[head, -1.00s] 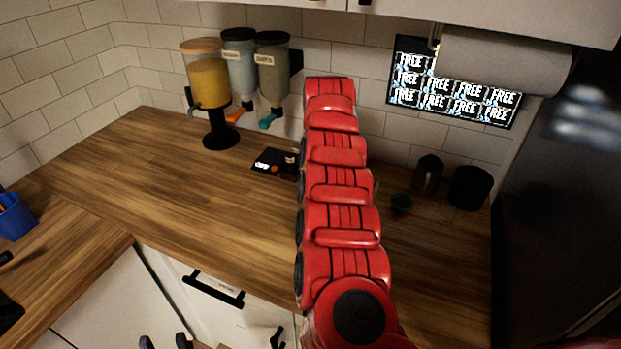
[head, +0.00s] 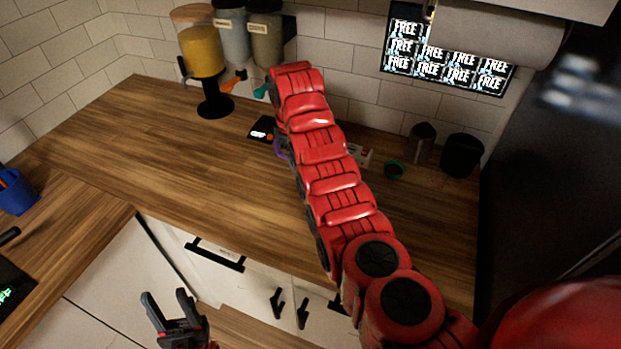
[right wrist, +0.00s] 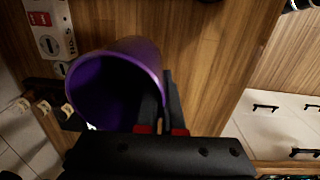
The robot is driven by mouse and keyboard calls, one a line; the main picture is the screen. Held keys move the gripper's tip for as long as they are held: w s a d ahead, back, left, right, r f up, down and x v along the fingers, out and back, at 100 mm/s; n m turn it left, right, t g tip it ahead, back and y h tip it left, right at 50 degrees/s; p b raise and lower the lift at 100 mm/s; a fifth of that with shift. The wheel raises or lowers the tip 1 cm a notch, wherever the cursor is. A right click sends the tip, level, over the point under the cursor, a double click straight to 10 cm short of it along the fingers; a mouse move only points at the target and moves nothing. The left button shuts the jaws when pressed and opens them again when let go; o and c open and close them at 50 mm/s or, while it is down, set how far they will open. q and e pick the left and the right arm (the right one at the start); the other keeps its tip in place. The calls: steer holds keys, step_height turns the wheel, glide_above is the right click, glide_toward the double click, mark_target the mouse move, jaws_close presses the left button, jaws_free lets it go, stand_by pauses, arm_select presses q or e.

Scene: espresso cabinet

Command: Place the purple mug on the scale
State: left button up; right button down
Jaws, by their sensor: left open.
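The purple mug (right wrist: 121,73) is large in the right wrist view, its dark opening facing the camera. My right gripper (right wrist: 163,98) is nearly closed there, one finger inside the opening and one outside, shut on the mug's wall. In the head view a small purple part of the mug (head: 281,149) shows left of my red right arm, which hides the rest and the right gripper. The scale (head: 262,129) is a flat black device with a lit display, close beside the purple part. I cannot tell whether the mug is lifted. My left gripper (head: 171,310) is open and empty, low in front of the cabinets.
A dispenser with yellow contents (head: 203,60) stands behind the scale. A white and red box (head: 360,155), a small teal-rimmed cup (head: 394,170), a metal container (head: 420,142) and a black canister (head: 462,155) are to the right. The wooden counter (head: 170,160) is clear at left.

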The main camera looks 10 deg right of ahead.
step_height(320, 180, down, 6)
steer(key=p, duration=0.2)
steer(key=shift+s+d+p, duration=0.1)
steer(key=shift+p, duration=0.25)
steer(key=shift+f, duration=1.45)
steer(key=shift+f, duration=0.1)
steer(key=shift+f, duration=0.15)
steer(key=c, duration=1)
jaws_free()
steer(key=shift+c, duration=0.2)
